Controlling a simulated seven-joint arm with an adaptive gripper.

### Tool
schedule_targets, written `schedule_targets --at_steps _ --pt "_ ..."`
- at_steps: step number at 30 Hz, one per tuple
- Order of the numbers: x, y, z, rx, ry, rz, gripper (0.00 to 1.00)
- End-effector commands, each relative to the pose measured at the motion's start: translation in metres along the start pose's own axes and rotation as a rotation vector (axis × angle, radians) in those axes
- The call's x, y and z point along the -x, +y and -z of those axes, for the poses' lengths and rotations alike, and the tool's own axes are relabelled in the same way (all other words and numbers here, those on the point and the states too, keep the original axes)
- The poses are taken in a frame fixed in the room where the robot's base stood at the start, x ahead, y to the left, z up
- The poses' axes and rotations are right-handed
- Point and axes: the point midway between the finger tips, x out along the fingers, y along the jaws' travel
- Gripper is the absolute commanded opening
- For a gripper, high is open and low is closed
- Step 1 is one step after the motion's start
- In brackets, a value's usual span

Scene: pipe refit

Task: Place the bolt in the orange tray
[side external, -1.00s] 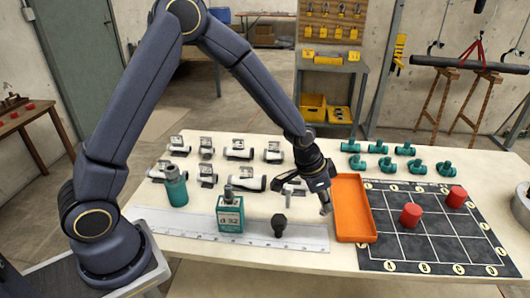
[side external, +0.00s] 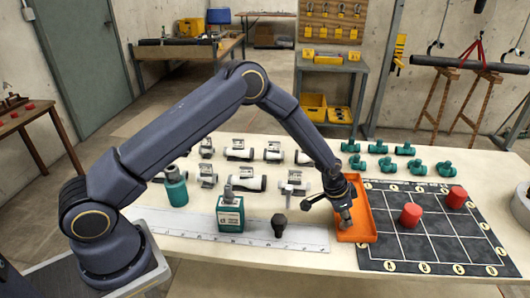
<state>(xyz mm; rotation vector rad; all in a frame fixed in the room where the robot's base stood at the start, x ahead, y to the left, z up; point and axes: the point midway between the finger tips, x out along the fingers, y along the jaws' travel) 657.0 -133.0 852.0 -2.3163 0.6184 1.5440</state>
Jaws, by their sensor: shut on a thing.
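The orange tray (side external: 364,236) lies on the table, left of the dark grid mat. My gripper (side external: 344,212) points down over the tray's left part and is shut on the bolt (side external: 346,222), a small grey piece at the fingertips. The gripper and wrist hide part of the tray's inside. I cannot tell whether the bolt touches the tray floor.
A dark grid mat (side external: 408,248) with two red blocks (side external: 411,214) is right of the tray. Green fittings (side external: 378,146) stand behind it. A black-headed piece (side external: 279,222), a green box (side external: 230,215), a ruler (side external: 180,224) and several white fittings (side external: 239,150) are to the left.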

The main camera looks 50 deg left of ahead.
Motion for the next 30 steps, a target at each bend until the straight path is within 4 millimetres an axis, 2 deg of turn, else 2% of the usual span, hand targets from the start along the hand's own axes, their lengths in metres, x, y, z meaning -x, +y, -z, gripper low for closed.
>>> schedule_targets --at_steps 5,6,13,23,26,30 --pt "-0.002 0.000 -0.001 0.001 -0.001 0.000 0.00" --pt "-0.003 0.000 -0.002 0.001 -0.001 -0.001 0.15" --pt "-0.002 0.000 -0.002 0.001 -0.001 -0.001 0.39" --pt "0.001 0.000 0.000 0.001 0.000 0.000 0.39" --pt "0.011 0.000 0.000 0.001 -0.001 0.000 0.39" --pt "0.041 -0.001 0.001 0.002 0.002 0.002 0.39"
